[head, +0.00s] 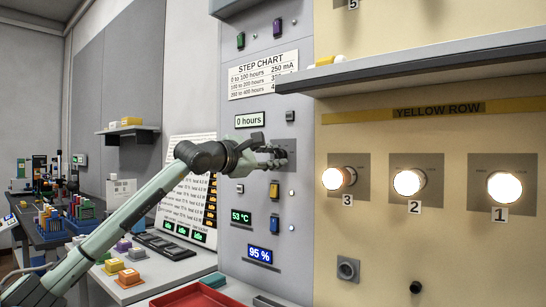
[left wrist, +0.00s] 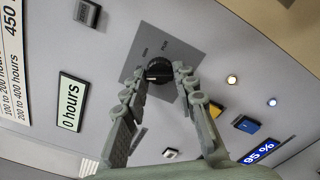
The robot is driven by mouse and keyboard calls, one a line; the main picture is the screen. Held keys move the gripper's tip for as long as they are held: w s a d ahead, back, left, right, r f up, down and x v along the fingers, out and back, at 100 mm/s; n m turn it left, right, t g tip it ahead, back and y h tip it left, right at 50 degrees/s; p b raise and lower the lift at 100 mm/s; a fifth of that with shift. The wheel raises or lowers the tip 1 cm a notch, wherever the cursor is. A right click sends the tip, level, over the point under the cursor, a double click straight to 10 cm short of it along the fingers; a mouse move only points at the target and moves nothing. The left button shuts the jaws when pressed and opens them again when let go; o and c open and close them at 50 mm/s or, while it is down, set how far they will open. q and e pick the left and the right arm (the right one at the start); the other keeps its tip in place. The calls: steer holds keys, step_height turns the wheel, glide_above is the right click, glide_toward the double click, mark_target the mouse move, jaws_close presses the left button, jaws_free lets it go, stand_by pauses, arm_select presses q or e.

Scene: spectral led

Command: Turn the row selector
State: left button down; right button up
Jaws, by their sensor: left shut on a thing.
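The row selector is a black round knob (left wrist: 158,70) on a grey plate (left wrist: 182,50) with small lettering, fixed to the grey panel. In the left wrist view my left gripper (left wrist: 160,78) has one finger on each side of the knob and is shut on it. In the head view my left gripper (head: 281,158) reaches the panel from the left, just below the "0 hours" display (head: 249,119). There the fingers largely hide the knob, and part of the plate (head: 290,132) shows above them. My right gripper is in neither view.
A yellow-row panel (head: 440,125) with three lit lamps stands at the right, under a jutting shelf (head: 420,65). A yellow button (head: 275,190) and a blue button (head: 275,224) sit below the gripper. A red tray (head: 200,296) lies on the bench below.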

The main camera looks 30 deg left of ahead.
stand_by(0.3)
arm_select(q)
steer(key=c, duration=1.2)
jaws_free()
